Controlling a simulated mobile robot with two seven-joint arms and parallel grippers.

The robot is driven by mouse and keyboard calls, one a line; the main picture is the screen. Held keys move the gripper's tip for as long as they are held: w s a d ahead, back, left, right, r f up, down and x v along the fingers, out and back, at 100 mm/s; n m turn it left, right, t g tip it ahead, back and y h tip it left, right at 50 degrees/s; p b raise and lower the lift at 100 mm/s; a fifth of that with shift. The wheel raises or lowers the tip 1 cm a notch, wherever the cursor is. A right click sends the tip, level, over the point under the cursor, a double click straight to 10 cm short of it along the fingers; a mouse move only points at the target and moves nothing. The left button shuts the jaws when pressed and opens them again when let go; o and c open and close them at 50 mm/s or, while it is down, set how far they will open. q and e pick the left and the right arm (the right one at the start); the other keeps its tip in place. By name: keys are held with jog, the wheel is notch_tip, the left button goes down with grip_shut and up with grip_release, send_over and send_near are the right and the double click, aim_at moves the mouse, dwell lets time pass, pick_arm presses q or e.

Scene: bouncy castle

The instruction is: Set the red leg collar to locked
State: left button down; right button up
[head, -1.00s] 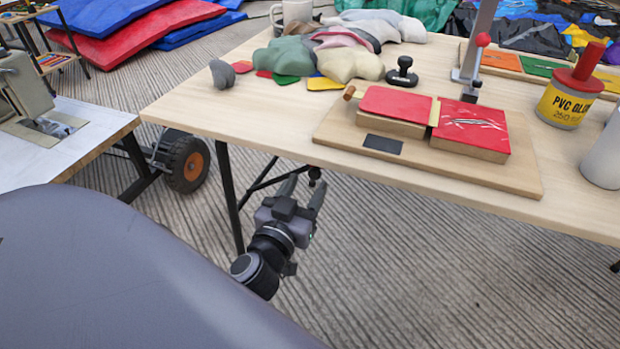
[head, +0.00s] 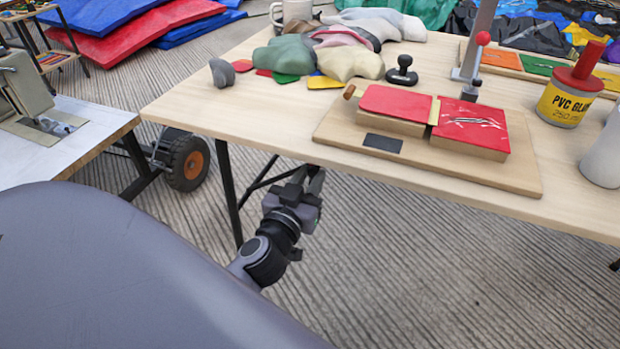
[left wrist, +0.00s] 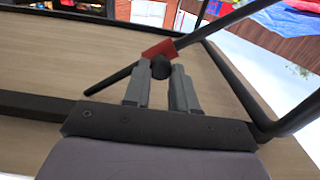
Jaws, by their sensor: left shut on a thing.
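In the left wrist view a red leg collar (left wrist: 160,48) sits around a black bar of the folding leg frame under the table. A round black knob (left wrist: 160,67) is just below the collar. My left gripper (left wrist: 161,76) is shut on this knob, one finger on each side of it. In the head view my left gripper (head: 311,176) reaches under the front edge of the table, and its fingertips are partly hidden by the tabletop. The collar is hidden there. Whether the collar is locked cannot be told. My right gripper is in neither view.
The wooden table (head: 200,110) carries a board with red pads (head: 470,128), a glue can (head: 570,98), a black-handled stamp (head: 402,72) and a heap of fabric-like pieces. Black leg bars (head: 228,190) stand beside my arm. The floor in front is clear.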

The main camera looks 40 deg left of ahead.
pick_arm(q)
jog(key=s+a+f+b, duration=0.1)
jog(key=a+f+b, duration=0.2)
jog(key=a+f, duration=0.1)
jog(key=shift+s+a+f, duration=0.2)
jog(key=shift+a+f, duration=0.2)
jog(key=shift+a, duration=0.3)
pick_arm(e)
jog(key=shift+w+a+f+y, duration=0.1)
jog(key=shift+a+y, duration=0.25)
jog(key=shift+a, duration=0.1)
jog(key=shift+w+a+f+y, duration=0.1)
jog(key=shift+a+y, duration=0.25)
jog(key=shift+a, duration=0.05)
pick_arm(q)
jog(key=c, duration=0.9)
grip_release()
